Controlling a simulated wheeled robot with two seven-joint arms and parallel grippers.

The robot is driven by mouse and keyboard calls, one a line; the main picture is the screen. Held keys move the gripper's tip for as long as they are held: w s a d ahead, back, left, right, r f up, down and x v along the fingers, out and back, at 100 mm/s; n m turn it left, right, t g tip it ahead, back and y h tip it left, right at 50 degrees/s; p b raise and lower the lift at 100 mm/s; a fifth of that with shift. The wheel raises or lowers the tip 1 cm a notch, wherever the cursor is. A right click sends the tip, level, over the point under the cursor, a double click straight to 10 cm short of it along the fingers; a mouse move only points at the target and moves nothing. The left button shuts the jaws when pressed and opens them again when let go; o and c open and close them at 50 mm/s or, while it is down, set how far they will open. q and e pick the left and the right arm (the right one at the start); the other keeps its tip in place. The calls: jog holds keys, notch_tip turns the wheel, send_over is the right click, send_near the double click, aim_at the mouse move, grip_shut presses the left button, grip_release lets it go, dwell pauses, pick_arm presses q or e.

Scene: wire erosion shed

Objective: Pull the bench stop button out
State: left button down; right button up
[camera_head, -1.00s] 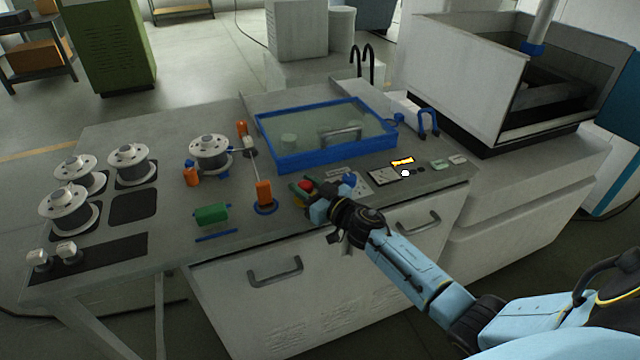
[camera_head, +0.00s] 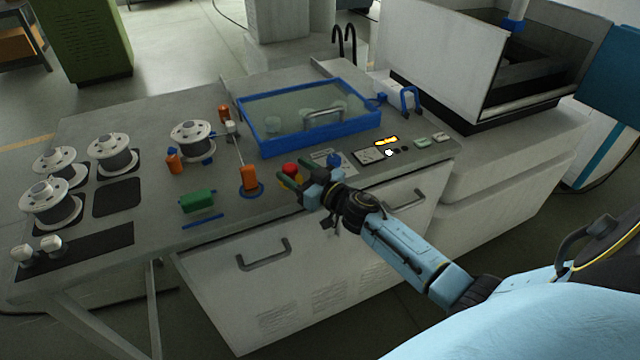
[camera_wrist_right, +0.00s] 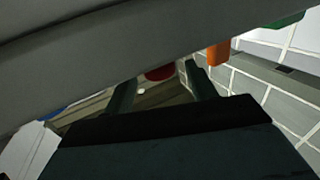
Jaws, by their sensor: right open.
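The bench stop button is a red mushroom knob (camera_head: 291,170) near the front edge of the bench, beside the orange upright part. It also shows in the right wrist view as a red shape (camera_wrist_right: 160,73), partly cut off by a grey surface. My right gripper (camera_head: 297,186) is open and just in front of the button, low over the bench edge. In the right wrist view its two fingers (camera_wrist_right: 160,95) point toward the button, which lies beyond and between the tips. I cannot tell whether they touch it. My left gripper is not in view.
An orange post (camera_head: 249,178) on a blue ring stands left of the button. A green block (camera_head: 198,201) lies further left. A blue-framed lid (camera_head: 310,115) is behind, and a blue knob (camera_head: 333,160) and a panel (camera_head: 375,155) are to the right.

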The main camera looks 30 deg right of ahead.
jog(key=v, duration=1.1)
jog(key=shift+a, duration=0.1)
jog(key=s+f+m+g+h, duration=0.1)
jog(key=s+f+g+h, duration=0.15)
jog(key=s+f, duration=0.75)
jog(key=s+f+m+g+h, duration=0.15)
jog(key=f+g, duration=0.25)
jog(key=f, duration=1.5)
jog(key=s+a+f+g, duration=0.2)
jog(key=s+f, duration=0.4)
jog(key=s, duration=0.4)
jog(key=s+a+f+n+g+b, duration=0.1)
jog(key=s+a+f+g, duration=0.2)
jog(key=s+f, duration=0.3)
jog(key=s+a+f+n+g+b, duration=0.1)
jog(key=s+a+f+g, duration=0.2)
jog(key=s, duration=1.2)
notch_tip(320, 180, down, 3)
jog(key=shift+s+r+g, duration=0.1)
jog(key=shift+s+g, duration=0.05)
jog(key=shift+g, duration=0.8)
